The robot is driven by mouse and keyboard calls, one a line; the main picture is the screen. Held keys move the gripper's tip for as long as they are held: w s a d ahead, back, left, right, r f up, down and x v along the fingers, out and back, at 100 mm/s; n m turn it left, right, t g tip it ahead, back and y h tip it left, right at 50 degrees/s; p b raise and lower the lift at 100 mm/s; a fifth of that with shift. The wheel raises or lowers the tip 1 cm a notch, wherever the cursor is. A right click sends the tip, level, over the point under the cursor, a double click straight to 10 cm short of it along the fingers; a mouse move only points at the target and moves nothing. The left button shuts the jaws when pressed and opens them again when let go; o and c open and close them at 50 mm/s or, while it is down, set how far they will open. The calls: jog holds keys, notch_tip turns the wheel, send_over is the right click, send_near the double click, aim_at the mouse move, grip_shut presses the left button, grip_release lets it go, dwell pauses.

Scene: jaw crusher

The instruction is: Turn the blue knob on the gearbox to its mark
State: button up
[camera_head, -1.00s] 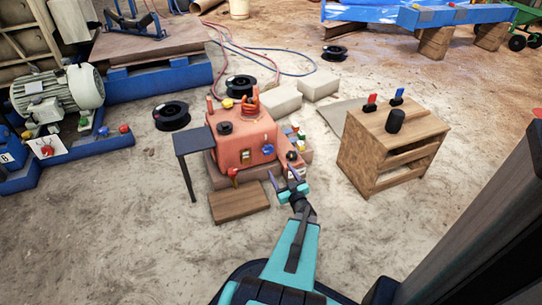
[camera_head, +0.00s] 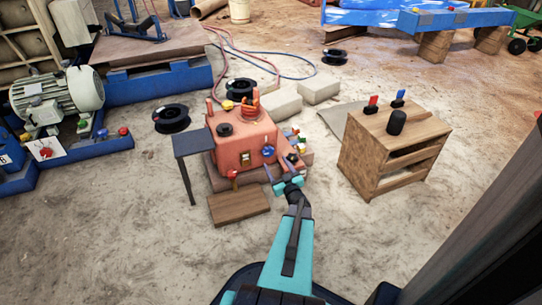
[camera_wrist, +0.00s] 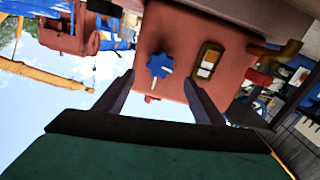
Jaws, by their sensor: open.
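The orange-red gearbox (camera_head: 240,135) stands on the ground in the middle of the head view. The blue knob (camera_head: 267,151) is on its front face, near the right edge. In the wrist view the blue knob (camera_wrist: 159,65) is star-shaped, with a short light mark (camera_wrist: 153,85) on the face close to it. My gripper (camera_head: 276,180) is open and empty, in front of the gearbox and below the knob in the head view. In the wrist view its two fingers (camera_wrist: 158,88) spread either side of the knob's line, apart from it.
A rocker switch (camera_wrist: 208,60) sits beside the knob. A red handle (camera_head: 233,173) is low on the gearbox front. A small dark table (camera_head: 193,141) stands left, a wooden board (camera_head: 238,205) lies in front, and a wooden stand (camera_head: 385,150) is at right.

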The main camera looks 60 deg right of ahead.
aim_at(269, 153)
jog(key=b+x, duration=0.2)
jog(key=x, duration=0.6)
jog(key=shift+b, duration=0.4)
